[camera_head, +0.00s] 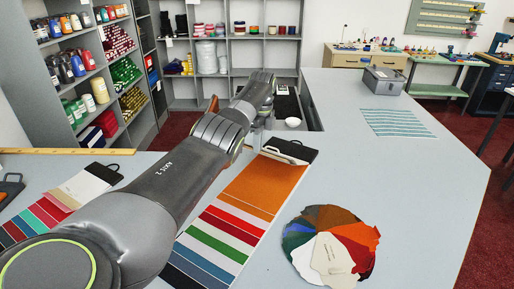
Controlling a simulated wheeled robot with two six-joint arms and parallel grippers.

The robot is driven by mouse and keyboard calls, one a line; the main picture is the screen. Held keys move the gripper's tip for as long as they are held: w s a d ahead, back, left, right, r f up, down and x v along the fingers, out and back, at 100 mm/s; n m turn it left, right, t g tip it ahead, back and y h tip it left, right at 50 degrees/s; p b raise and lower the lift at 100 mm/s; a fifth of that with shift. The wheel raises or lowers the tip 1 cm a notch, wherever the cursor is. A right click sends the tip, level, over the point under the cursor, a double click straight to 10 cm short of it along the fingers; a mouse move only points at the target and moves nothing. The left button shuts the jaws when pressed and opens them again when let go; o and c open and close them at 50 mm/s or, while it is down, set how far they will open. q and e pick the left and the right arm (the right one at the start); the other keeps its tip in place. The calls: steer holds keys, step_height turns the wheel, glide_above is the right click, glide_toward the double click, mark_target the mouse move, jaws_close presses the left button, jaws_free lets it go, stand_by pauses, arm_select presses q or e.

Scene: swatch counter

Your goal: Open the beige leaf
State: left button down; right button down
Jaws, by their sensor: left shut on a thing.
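A long swatch strip (268,182) with orange, red, green and blue bands lies on the counter under a dark clip (298,147). A pale beige leaf (279,157) shows as a narrow curled edge beside the clip. My left arm reaches across the strip from the lower left. My left gripper (262,140) is small and partly hidden by its own wrist at the clip end. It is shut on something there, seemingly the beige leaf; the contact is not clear. My right gripper is out of view.
A second swatch strip (40,214) with a pale upper part lies at left. A round fan of colour swatches (355,231) lies at front right. The counter's right side is mostly free.

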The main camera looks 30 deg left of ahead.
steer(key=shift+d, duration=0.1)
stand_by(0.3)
arm_select(q)
steer(key=c, duration=1.9)
jaws_free()
steer(key=shift+w, duration=0.1)
steer(key=o, duration=0.3)
steer(key=shift+w+f, duration=0.15)
steer(key=shift+o, duration=0.2)
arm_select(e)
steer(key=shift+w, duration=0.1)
